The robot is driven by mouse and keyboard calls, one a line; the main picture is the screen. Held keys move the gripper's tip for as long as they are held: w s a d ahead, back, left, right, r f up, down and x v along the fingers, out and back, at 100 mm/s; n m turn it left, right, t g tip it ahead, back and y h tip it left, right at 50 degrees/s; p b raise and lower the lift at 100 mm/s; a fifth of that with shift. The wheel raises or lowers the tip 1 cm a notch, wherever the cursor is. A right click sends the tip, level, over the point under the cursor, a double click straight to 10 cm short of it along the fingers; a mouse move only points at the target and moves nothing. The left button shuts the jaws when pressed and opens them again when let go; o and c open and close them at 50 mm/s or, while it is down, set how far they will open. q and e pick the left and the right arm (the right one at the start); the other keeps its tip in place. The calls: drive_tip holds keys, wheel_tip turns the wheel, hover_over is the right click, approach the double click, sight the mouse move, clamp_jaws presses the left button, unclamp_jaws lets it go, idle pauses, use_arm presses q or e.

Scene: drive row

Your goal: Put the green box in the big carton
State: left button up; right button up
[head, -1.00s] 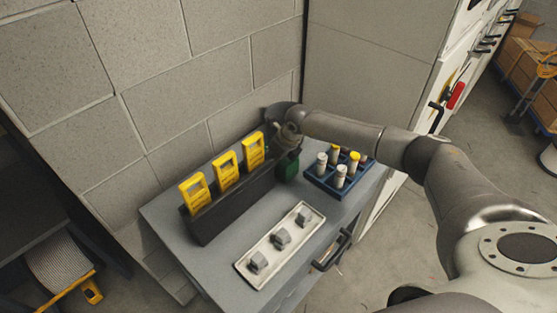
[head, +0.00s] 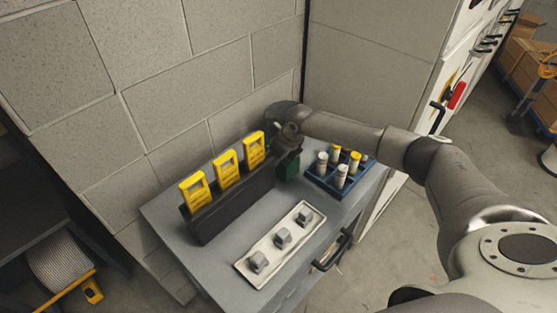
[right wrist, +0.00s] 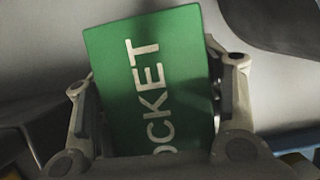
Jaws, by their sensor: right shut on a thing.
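The green box (right wrist: 150,80) fills the middle of the right wrist view, with white letters on its face. I cannot tell whether the box touches the cabinet top. My left gripper is not in view. No big carton is clearly identifiable; brown cartons stand at the far right.
On the cabinet top (head: 200,262) stand a black holder (head: 222,218) with yellow devices, a white tray (head: 262,252) with grey pieces, and a blue tray (head: 330,187) with several cylinders. A block wall closes the back. Brown cartons (head: 522,55) sit on a blue base at the upper right.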

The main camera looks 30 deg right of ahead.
drive_tip(key=shift+r, duration=0.25)
